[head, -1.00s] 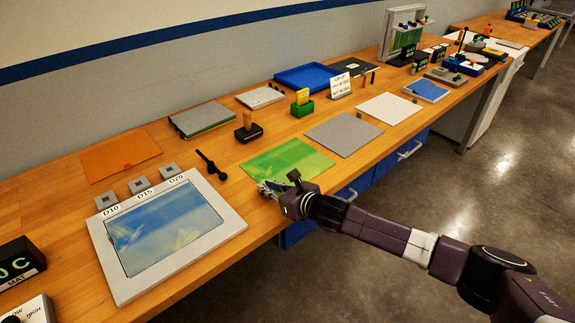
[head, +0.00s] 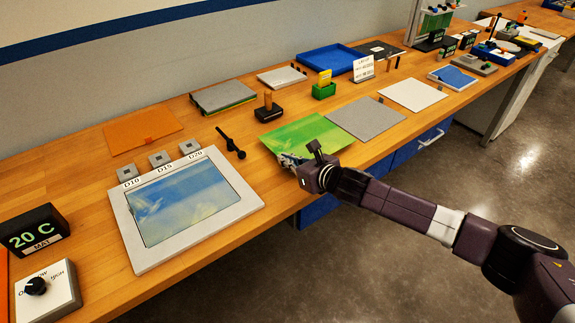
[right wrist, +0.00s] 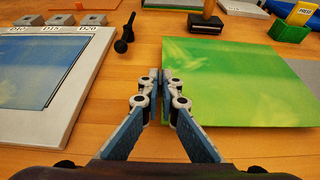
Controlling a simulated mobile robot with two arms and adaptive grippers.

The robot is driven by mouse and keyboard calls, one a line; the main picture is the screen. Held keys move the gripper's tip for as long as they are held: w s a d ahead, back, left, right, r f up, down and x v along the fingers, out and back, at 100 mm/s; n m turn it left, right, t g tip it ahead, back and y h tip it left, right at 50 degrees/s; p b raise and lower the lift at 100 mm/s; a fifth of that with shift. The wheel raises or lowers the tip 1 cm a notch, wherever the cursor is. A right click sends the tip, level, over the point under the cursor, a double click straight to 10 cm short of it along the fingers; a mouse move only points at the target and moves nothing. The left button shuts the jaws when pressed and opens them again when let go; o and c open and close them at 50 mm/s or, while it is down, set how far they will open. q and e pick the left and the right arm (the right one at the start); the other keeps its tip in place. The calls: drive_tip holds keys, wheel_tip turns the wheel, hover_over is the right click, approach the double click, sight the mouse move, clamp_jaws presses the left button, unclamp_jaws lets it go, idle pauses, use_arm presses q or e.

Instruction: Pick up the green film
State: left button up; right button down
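The green film (head: 308,133) is a flat, bright green sheet at the front of the wooden bench, right of the framed bath with a blue-tinted window (head: 187,204). My right gripper (head: 287,160) is at the film's near left edge in the head view. In the right wrist view, its two fingertips (right wrist: 160,82) are together on the left edge of the film (right wrist: 235,85). The gripper looks shut on that edge, and the film looks slightly raised from the bench. My left gripper is not in view.
A grey sheet (head: 366,119) lies right of the film. An orange sheet (head: 143,131) and a dial box (head: 47,290) are at left. The bench front edge is close to my arm.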

wheel_tip(320, 180, up, 17)
drive_tip(key=c, duration=2.7)
unclamp_jaws()
drive_tip(key=shift+c, duration=0.2)
drive_tip(key=shift+f, duration=0.15)
clamp_jaws()
